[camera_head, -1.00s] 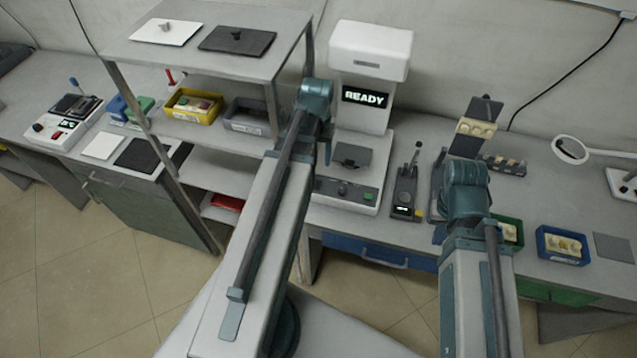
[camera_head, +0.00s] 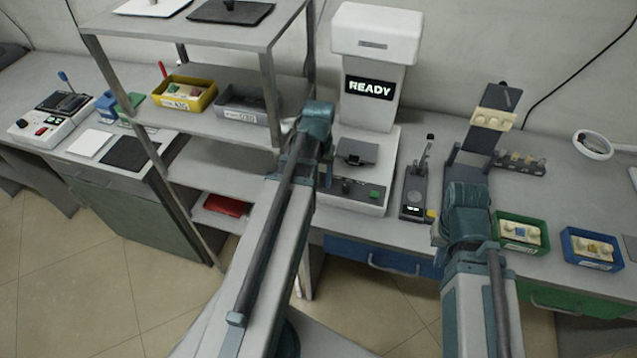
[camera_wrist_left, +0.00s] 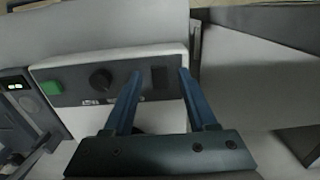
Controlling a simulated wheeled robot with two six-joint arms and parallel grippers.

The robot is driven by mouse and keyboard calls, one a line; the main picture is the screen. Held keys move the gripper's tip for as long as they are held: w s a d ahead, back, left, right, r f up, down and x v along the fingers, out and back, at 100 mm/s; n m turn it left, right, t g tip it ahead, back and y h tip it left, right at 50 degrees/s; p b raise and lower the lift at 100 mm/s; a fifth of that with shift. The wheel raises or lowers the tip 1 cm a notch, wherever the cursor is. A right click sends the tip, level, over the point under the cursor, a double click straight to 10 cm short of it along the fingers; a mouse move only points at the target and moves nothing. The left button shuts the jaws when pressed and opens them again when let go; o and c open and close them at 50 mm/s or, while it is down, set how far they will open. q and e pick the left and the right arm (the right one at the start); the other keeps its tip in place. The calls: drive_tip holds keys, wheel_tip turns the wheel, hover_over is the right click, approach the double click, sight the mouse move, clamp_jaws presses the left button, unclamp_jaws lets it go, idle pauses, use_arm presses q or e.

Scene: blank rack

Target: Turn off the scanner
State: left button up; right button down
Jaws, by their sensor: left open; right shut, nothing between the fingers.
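The scanner (camera_head: 372,150) is a white machine with a tall column and a lit display (camera_head: 369,89) reading READY. Its front panel in the left wrist view has a green button (camera_wrist_left: 52,88), a dark round knob (camera_wrist_left: 101,79) and a dark rectangular switch (camera_wrist_left: 160,78). My left gripper (camera_wrist_left: 159,74) is open and empty, its blue fingertips on either side of the dark switch; contact cannot be told. In the head view my left gripper (camera_head: 326,172) is at the scanner's left front. My right gripper (camera_head: 437,236) is shut and mostly hidden by its wrist, near the bench front.
A shelf rack (camera_head: 200,125) with a yellow bin (camera_head: 184,93) and a grey bin (camera_head: 242,104) stands close left of the scanner. A small dark device (camera_head: 416,190) with a lever stands to its right. Green (camera_head: 522,235) and blue (camera_head: 590,250) bins are further right.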

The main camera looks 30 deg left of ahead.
use_arm(q)
clamp_jaws()
drive_tip(key=shift+w+a+g, duration=0.1)
drive_tip(key=shift+w+g, duration=0.3)
drive_tip(key=shift+g+h, duration=0.3)
drive_tip(key=shift+g, duration=0.5)
drive_tip(key=shift+s, duration=0.1)
unclamp_jaws()
